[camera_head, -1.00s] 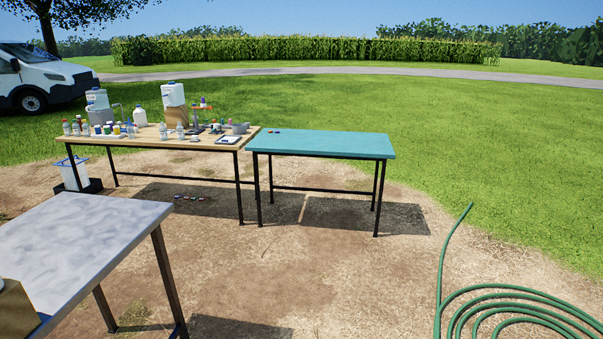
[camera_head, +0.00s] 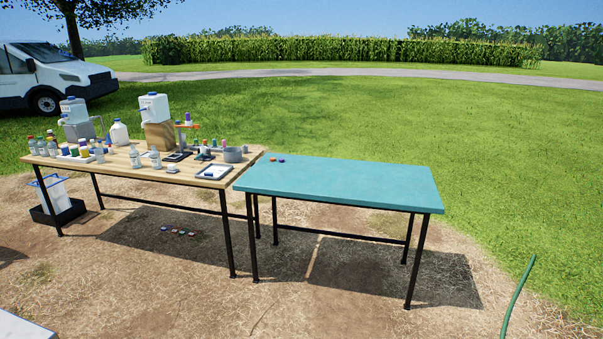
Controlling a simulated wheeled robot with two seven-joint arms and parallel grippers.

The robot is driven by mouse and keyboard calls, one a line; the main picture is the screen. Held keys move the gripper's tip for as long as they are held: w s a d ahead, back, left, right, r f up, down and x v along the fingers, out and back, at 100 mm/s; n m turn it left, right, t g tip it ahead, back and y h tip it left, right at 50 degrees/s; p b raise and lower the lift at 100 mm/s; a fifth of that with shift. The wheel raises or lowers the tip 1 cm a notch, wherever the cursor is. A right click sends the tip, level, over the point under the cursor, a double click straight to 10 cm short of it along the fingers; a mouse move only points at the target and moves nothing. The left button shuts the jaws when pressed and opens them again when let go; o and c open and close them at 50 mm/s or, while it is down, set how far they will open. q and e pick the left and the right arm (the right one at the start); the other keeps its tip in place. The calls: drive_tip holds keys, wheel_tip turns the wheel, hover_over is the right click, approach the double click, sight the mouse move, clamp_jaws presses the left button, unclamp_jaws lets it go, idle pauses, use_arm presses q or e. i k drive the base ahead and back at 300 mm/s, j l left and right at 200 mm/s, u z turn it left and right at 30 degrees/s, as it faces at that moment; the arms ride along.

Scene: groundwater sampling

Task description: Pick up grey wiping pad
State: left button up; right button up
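I cannot make out a grey wiping pad for certain at this distance. Whether either is the pad, I cannot tell. Neither of my grippers is in view.
A green hose (camera_head: 518,296) lies right. Open dirt is in front.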

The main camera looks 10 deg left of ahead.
sight(172, 168)
drive_tip(key=i+j+u, duration=0.2)
drive_tip(key=i+u, duration=0.15)
drive_tip(key=i, duration=0.25)
drive_tip(key=i+u, duration=0.35)
drive_tip(key=i, duration=0.25)
drive_tip(key=i+u, duration=0.35)
drive_tip(key=i, duration=0.25)
drive_tip(key=i+l+u, duration=0.35)
drive_tip(key=i, duration=0.25)
drive_tip(key=i+j+u, duration=0.3)
drive_tip(key=i+u, duration=0.2)
drive_tip(key=i, duration=0.2)
drive_tip(key=i+u, duration=0.5)
drive_tip(key=i, duration=0.2)
drive_tip(key=i+l+u, duration=0.2)
drive_tip(key=i+u, duration=0.3)
drive_tip(key=i, duration=0.2)
drive_tip(key=i+j+u, duration=0.1)
drive_tip(key=i+u, duration=0.35)
drive_tip(key=i, duration=1.2)
